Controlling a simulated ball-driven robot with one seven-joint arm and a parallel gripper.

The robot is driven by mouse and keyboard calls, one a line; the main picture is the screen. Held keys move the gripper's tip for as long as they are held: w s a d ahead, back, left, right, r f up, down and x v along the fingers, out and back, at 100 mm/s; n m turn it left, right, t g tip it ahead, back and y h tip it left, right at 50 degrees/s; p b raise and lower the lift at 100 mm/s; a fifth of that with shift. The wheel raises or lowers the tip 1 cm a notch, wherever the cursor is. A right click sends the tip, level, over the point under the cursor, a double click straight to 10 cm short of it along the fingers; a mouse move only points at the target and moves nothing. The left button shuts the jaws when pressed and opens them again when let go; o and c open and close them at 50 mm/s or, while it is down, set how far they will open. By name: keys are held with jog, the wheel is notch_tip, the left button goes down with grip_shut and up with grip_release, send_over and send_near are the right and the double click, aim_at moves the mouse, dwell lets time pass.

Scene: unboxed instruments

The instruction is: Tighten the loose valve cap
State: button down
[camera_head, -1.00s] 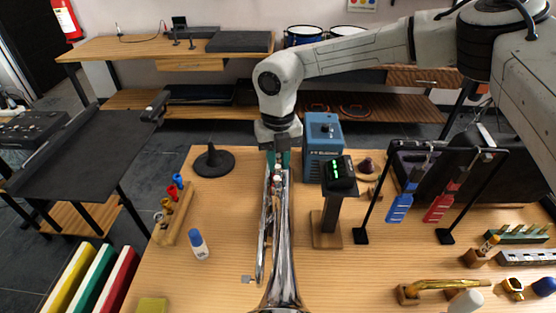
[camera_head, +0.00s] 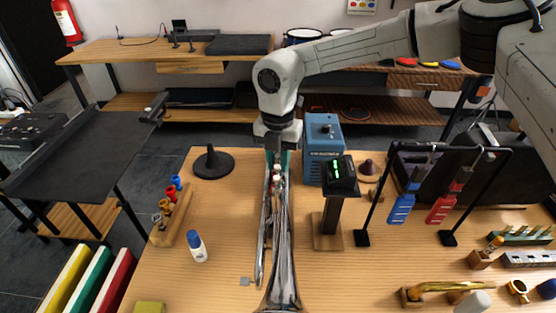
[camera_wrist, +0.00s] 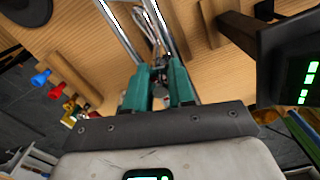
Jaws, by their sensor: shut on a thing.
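A silver trumpet (camera_head: 278,245) lies lengthwise on the wooden bench, its bell toward the near edge. My gripper (camera_head: 277,160) is at the trumpet's far end, by its valves. In the wrist view, the two green fingers of my gripper (camera_wrist: 160,90) are closed around a small grey metal part, apparently the valve cap (camera_wrist: 160,90), at the end of the valve section (camera_wrist: 150,30). The fingers hide most of the cap, so its seating and thread cannot be seen.
A black display on a wooden stand (camera_head: 327,225) and a blue box (camera_head: 323,140) stand close right of the trumpet. A rack with blue and red tools (camera_head: 425,205) is farther right. A white bottle (camera_head: 197,246) and peg block (camera_head: 177,222) stand left.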

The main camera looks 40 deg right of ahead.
dwell(0.3)
jog(key=c, duration=1)
grip_release()
jog(key=shift+o, duration=0.2)
notch_tip(320, 180, up, 11)
jog(key=shift+f+b, duration=0.1)
jog(key=shift+b, duration=0.2)
